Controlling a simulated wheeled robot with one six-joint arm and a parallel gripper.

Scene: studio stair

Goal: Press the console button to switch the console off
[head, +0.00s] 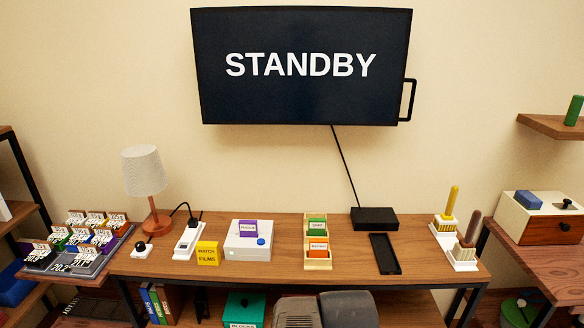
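The white console (247,247) sits on the wooden bench, left of its middle. A purple labelled cartridge (247,229) stands in its top. Whether the button is pressed in is too small to tell. The wall screen (301,66) above reads STANDBY in white on dark.
A yellow WATCH FILMS sign (208,253) stands left of the console, beside a white power strip (187,241). A wooden cartridge rack (318,265) and black tray (384,254) are to its right. A lamp (143,172) stands behind left. Bench space in front of the console is clear.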

